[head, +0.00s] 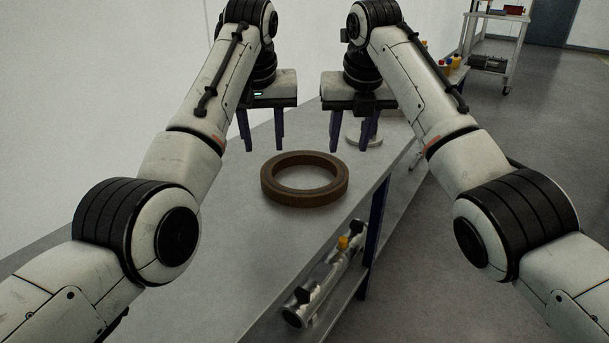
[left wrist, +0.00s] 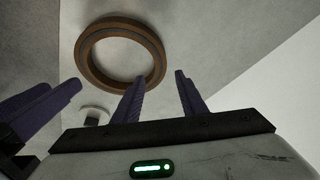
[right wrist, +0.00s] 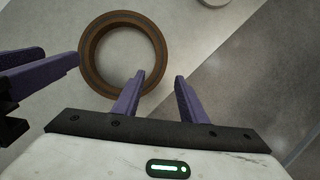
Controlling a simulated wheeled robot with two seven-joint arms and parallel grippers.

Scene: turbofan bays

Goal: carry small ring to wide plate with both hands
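A thick brown ring (head: 304,179) lies flat on the grey tabletop. It shows whole in the left wrist view (left wrist: 86,68) and in the right wrist view (right wrist: 90,65). My left gripper (head: 263,149) is open and empty, beyond the ring's far left side, fingers pointing down. My right gripper (head: 352,149) is open and empty, beyond its far right side. Neither touches the ring. A pale, low round piece (head: 366,139), perhaps the wide plate, sits behind my right gripper and is partly hidden by its fingers.
The tabletop (head: 235,215) is clear around the ring. Its right edge drops to a lower shelf holding a metal cylinder (head: 318,283) with an orange part (head: 343,242). A white wall stands at left. A cart (head: 492,48) stands far off at right.

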